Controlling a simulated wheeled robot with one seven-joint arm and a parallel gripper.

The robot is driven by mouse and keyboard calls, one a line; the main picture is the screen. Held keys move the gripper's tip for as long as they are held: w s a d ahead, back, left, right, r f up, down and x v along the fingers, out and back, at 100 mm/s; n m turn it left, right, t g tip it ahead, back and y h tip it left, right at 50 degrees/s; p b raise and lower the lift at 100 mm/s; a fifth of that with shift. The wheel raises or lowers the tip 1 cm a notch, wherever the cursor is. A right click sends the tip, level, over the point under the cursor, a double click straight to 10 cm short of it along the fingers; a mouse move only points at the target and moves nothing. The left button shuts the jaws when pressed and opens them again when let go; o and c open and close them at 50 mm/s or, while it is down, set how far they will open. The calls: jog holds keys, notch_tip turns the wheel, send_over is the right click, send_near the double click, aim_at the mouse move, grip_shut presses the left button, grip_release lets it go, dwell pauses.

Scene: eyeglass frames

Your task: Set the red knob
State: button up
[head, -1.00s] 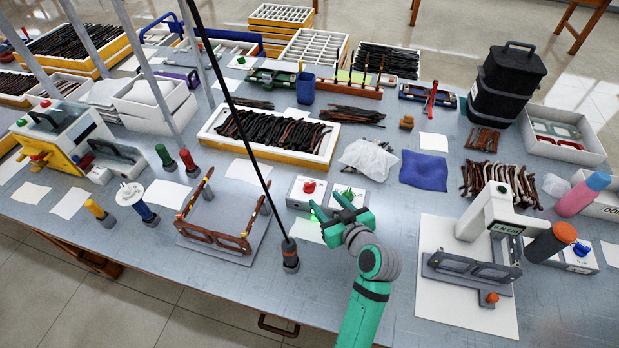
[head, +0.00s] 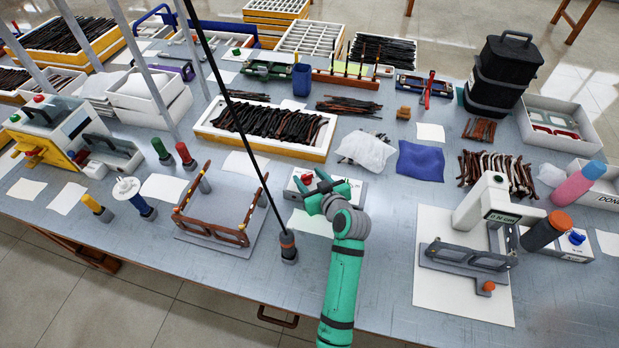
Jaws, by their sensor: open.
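The red knob (head: 307,179) sits on top of a small white box (head: 294,187) near the middle of the table in the head view. My gripper (head: 311,180) is open, with its green fingers spread at the red knob, one to each side as seen in this view. I cannot tell whether the fingers touch the knob. My gripper and wrist hide part of this box and most of a second white box (head: 356,187) to the right. The green knob of that second box is hidden.
A dark upright tool (head: 288,247) on a long black cable stands to the left of my arm. A glasses frame on a grey fixture (head: 212,222) lies farther left.

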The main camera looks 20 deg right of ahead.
jog(key=shift+d, duration=0.1)
jog(key=c, duration=1.1)
jog(key=n+y, duration=0.2)
jog(key=d+n+g+y, duration=0.1)
jog(key=n+y, duration=0.1)
jog(key=y, duration=0.1)
jog(key=shift+w+n+g, duration=0.2)
jog(key=shift+n+g, duration=0.1)
jog(key=n+g+y, duration=0.2)
jog(key=n+y, duration=0.1)
jog(key=n+g+y, duration=0.1)
jog(key=shift+w+d+n, duration=0.15)
jog(key=shift+w+n, duration=0.15)
jog(key=shift+n+g+y, duration=0.3)
jog(key=shift+g, duration=0.3)
jog(key=shift+f, duration=0.1)
jog(key=o, duration=1.1)
